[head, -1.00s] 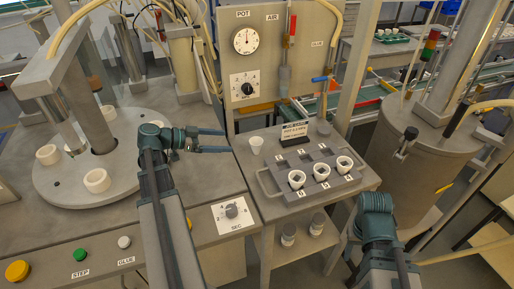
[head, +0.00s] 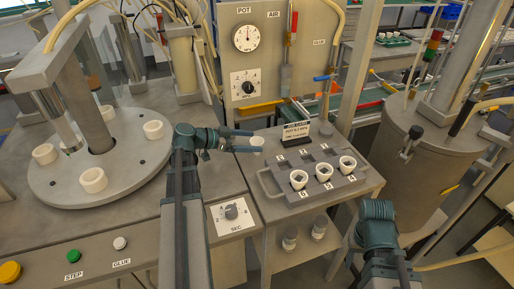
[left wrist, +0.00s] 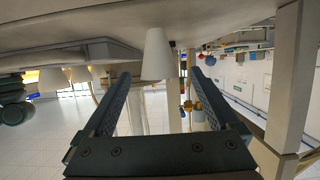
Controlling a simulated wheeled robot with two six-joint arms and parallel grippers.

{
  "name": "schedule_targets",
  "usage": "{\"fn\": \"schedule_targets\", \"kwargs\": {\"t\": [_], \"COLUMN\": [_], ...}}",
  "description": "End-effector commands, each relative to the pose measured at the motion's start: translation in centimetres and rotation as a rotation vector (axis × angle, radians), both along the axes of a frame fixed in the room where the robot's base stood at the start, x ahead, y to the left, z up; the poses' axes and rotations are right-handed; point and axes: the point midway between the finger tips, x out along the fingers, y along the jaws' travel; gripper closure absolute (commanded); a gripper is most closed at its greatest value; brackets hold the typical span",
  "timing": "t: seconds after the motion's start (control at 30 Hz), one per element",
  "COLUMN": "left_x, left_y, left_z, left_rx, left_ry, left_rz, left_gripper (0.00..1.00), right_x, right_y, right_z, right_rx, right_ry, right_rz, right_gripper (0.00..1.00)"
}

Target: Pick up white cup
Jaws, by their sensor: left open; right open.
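The white cup (head: 257,143) stands upright on the small grey side table, to the left of the sign. My left gripper (head: 252,141) is open, and its fingers reach from the left to the cup, with the tips around or just beside it. In the left wrist view the cup (left wrist: 157,54) shows between the two open fingers (left wrist: 162,76), near their tips. I cannot tell whether either finger touches it. My right gripper (head: 376,212) is open at the lower right, well away from the cup; its fingers are hard to make out.
A grey tray (head: 338,181) with three white cups holding dark parts is right of the cup. A small black sign (head: 297,141) stands behind. A round turntable (head: 60,188) with several white rings is at left. A control panel (head: 270,60) rises behind the table.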

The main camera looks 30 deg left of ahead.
Motion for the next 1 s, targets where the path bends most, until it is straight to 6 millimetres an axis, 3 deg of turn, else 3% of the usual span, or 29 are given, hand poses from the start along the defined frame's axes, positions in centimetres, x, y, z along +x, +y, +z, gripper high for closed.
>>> {"fn": "schedule_targets", "kwargs": {"t": [0.17,0.4,0.87,1.0], "left_x": [1.8,1.9,1.9,1.9], "left_y": [-1.6,-1.7,-1.7,-1.7], "left_z": [-1.0,-0.8,-0.8,-0.8], "left_rx": [0.000,0.000,0.000,0.000], "left_ry": [0.000,0.000,0.000,0.000], "left_rz": [-0.001,0.001,0.000,0.000], "left_gripper": [0.06,0.06,0.89,0.92], "right_x": [0.0,0.0,0.0,0.0], "right_y": [0.0,0.0,0.0,0.0], "right_z": [-0.9,-0.8,-0.8,-0.8], "right_rx": [0.000,0.000,0.000,0.000], "right_ry": [0.000,0.000,0.000,0.000], "right_rz": [0.000,0.000,0.000,0.000], "right_gripper": [0.50,0.50,0.50,0.50]}}
